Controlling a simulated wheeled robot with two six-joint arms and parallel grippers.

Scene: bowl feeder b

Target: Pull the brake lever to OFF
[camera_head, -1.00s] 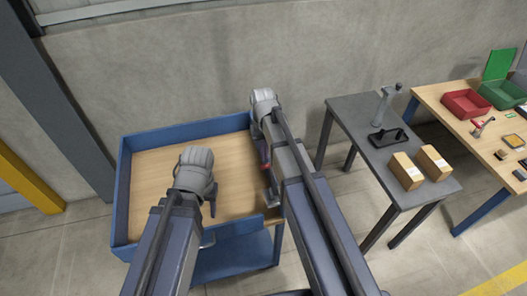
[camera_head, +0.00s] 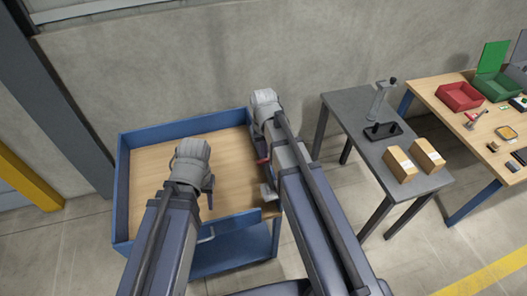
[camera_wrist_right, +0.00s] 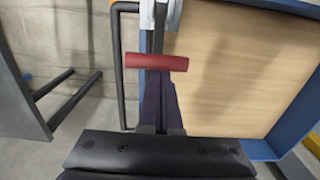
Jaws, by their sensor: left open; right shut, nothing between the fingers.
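The brake lever's red grip (camera_wrist_right: 157,62) lies across the upper middle of the right wrist view. It is on a thin stem below a pale metal bracket (camera_wrist_right: 174,14) at the cart's edge. My right gripper (camera_wrist_right: 158,82) is shut and empty, its dark fingers at the red grip; I cannot tell whether they touch it. In the head view a bit of red grip (camera_head: 262,160) shows beside my right arm, which hides most of the lever. My left gripper (camera_head: 209,191) is open and empty over the cart's wooden top.
The blue-rimmed cart (camera_head: 122,200) has a bare wooden top and a dark push handle (camera_wrist_right: 117,70). A grey table (camera_head: 350,115) with two cardboard boxes (camera_head: 399,164) stands to the right. Beyond it is a wooden bench (camera_head: 425,98) with red and green bins.

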